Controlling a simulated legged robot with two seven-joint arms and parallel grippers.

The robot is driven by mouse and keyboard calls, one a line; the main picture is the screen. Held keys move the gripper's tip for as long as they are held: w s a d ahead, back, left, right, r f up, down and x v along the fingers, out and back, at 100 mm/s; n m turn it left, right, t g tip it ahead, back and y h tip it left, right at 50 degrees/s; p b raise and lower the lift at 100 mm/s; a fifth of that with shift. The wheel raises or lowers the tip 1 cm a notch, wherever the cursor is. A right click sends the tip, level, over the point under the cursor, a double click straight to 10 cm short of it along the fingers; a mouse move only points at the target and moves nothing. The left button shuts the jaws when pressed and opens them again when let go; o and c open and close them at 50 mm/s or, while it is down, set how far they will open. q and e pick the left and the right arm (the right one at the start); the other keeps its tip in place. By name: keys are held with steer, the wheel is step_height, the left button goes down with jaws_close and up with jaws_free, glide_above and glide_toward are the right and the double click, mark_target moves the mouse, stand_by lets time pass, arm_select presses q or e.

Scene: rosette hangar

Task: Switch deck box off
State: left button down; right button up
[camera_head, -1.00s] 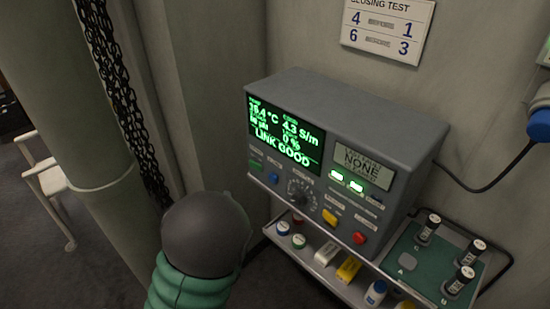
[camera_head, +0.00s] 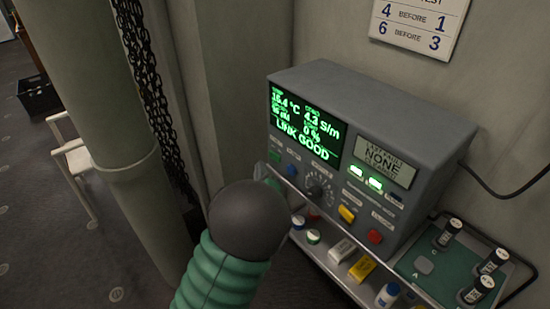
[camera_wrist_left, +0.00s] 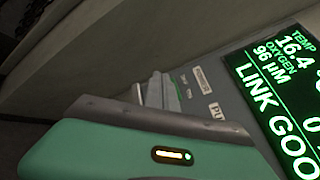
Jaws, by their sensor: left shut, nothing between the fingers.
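The grey deck box (camera_head: 370,98) stands against the wall in the head view. Its screen (camera_head: 305,125) is lit green and reads LINK GOOD, and a small panel beside it reads NONE. Its front has a green button (camera_head: 275,156), a blue button (camera_head: 291,170), a black knob (camera_head: 318,187), a yellow button (camera_head: 347,214) and a red button (camera_head: 375,237). My left gripper (camera_head: 266,173) is mostly hidden behind my arm, at the box's lower left corner. In the left wrist view its shut fingers (camera_wrist_left: 160,92) are close to the green button; contact is unclear.
A shelf (camera_head: 335,268) below the box holds small bottles and blocks. A green tray (camera_head: 425,268) with black-and-white cylinders sits at right. A thick pillar (camera_head: 110,120) and hanging chains (camera_head: 140,60) stand left. A white chair (camera_head: 75,155) is beyond.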

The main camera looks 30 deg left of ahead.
mark_target(275, 157)
arm_select(q)
steer(key=w+p, duration=0.1)
steer(key=w, duration=0.2)
steer(key=shift+f, duration=0.15)
steer(key=shift+d, duration=0.2)
stand_by(1.6)
